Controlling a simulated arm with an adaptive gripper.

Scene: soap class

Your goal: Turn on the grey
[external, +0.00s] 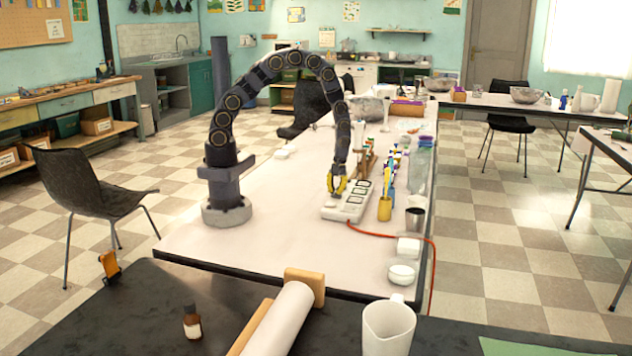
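A white power strip or switch panel (343,212) lies on the long white table. It has several dark-framed squares along its top. A red cable (392,237) runs from its near end to the right and over the table edge. My gripper (336,192), with yellow parts at its end, points down at the left side of the panel, at or just above its surface. It hides part of the panel there. I cannot tell whether it touches, or whether its fingers are open. No grey switch can be made out at this size.
A yellow cup with brushes (385,208), a dark metal cup (415,222), a clear bottle (419,168) and white round containers (401,274) line the right of the panel. A wooden rack (367,165) stands behind.

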